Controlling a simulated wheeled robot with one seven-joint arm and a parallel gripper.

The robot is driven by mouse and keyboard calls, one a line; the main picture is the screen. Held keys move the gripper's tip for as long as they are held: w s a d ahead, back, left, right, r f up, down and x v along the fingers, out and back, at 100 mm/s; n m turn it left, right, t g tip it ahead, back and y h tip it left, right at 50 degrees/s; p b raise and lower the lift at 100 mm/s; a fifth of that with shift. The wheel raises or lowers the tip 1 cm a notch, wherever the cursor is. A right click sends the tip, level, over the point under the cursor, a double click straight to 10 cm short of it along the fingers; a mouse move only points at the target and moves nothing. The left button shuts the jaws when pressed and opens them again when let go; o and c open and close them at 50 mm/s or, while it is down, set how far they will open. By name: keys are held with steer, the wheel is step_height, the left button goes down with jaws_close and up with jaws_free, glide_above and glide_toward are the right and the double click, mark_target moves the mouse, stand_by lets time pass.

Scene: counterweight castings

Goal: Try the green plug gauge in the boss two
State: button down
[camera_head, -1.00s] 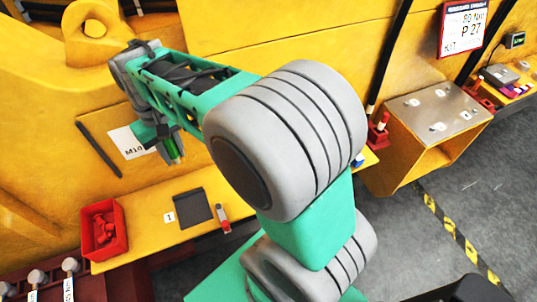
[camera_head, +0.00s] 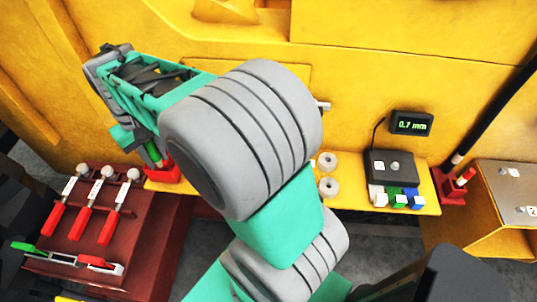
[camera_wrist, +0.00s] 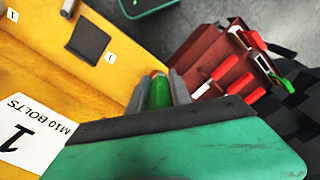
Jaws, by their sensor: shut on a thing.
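My gripper (camera_wrist: 157,84) is shut on the green plug gauge (camera_wrist: 160,94), whose green body shows between the grey fingers in the wrist view. In the head view the green gauge (camera_head: 153,152) hangs below my arm at the left, in front of the red bin and clear of the plate. A steel plate (camera_head: 496,194) with small white labels tops a yellow block at the right edge, partly cut off. One label looks like a 2, but I cannot tell which boss is boss two.
A dark red rack (camera_head: 150,215) with red-handled gauges stands at the left, beside the red bin (camera_head: 165,174). The yellow shelf (camera_head: 352,196) carries two grey rings and a dark block (camera_head: 390,166) with coloured cubes. A display (camera_head: 411,123) reads 0.7 mm.

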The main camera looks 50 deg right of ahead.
steer(key=s+d+m, duration=0.2)
steer(key=s+d, duration=0.1)
steer(key=d, duration=0.4)
steer(key=s+d+m, duration=0.2)
steer(key=d+m, duration=0.1)
steer(key=d, duration=0.4)
steer(key=s+d+f+m, duration=0.3)
steer(key=s+d+m, duration=0.3)
steer(key=s+d, duration=0.8)
steer(key=s+d+f+m, duration=0.1)
steer(key=s+f+m, duration=0.2)
steer(key=s+m, duration=0.5)
steer(key=s+f+m, duration=0.2)
steer(key=s+m, duration=0.6)
steer(key=s, duration=0.1)
steer(key=shift+w+d+f+m+b, duration=0.15)
steer(key=shift+f+m+b, duration=0.7)
steer(key=shift+m, duration=1.3)
steer(key=shift+s+d+f+m+b, duration=0.1)
steer(key=shift+d+f+m+b, duration=0.35)
steer(key=shift+f+m, duration=1.2)
steer(key=shift+w+d+f+m+b, duration=0.1)
steer(key=shift+f+m+b, duration=0.5)
steer(key=shift+m, duration=2.1)
steer(key=shift+f+b, duration=0.95)
